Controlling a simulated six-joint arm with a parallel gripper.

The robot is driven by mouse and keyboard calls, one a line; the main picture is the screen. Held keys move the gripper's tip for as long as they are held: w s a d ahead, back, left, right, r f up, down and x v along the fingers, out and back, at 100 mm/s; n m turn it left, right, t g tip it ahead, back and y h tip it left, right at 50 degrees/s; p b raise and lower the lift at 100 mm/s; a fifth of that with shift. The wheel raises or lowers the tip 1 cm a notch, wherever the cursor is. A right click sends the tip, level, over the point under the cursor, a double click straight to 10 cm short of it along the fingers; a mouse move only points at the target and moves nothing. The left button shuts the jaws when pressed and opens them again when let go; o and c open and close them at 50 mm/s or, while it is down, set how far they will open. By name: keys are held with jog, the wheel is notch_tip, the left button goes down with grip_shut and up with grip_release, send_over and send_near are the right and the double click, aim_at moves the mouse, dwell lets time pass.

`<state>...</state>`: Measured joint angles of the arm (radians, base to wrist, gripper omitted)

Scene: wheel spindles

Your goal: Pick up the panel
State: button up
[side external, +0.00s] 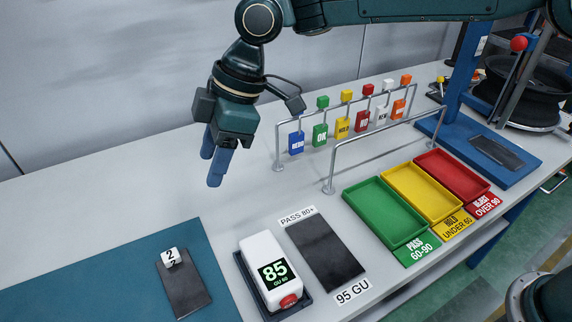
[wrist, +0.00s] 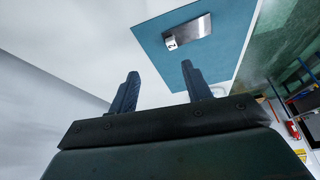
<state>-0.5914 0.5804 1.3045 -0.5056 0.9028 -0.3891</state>
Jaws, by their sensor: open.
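A dark flat panel (side external: 186,290) lies on the teal mat (side external: 110,275) at the lower left of the side view. A small white cube marked 2 (side external: 170,257) sits at its far end. In the wrist view the panel (wrist: 194,29) shows as a grey piece on the mat, beyond the fingers. Another dark panel (side external: 326,254) lies between the "PASS 80+" and "95 GU" labels. My gripper (side external: 212,170) hangs above the white table, behind the panels and clear of both. Its blue fingers are apart and empty in the wrist view (wrist: 161,74).
A white gauge reading 85 (side external: 265,262) stands in a dark tray beside the mat. Green (side external: 385,212), yellow (side external: 422,192) and red (side external: 452,172) trays lie to the right. A metal rail with hanging coloured tags (side external: 340,120) stands behind them. The table left of my gripper is clear.

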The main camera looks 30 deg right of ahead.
jog(key=shift+n+g, duration=0.3)
jog(key=shift+n, duration=0.5)
jog(key=a+f, duration=0.2)
jog(key=a, duration=0.1)
jog(key=a+f, duration=0.1)
jog(key=shift+s+a+f, duration=0.25)
jog(key=shift+s+a, duration=0.05)
jog(key=shift+a, duration=0.05)
jog(key=shift+f, duration=0.1)
send_over(172, 253)
jog(key=d, duration=0.3)
jog(key=shift+a+f, duration=0.1)
jog(key=shift+f, duration=3.75)
jog(key=shift+x, duration=2.55)
grip_shut()
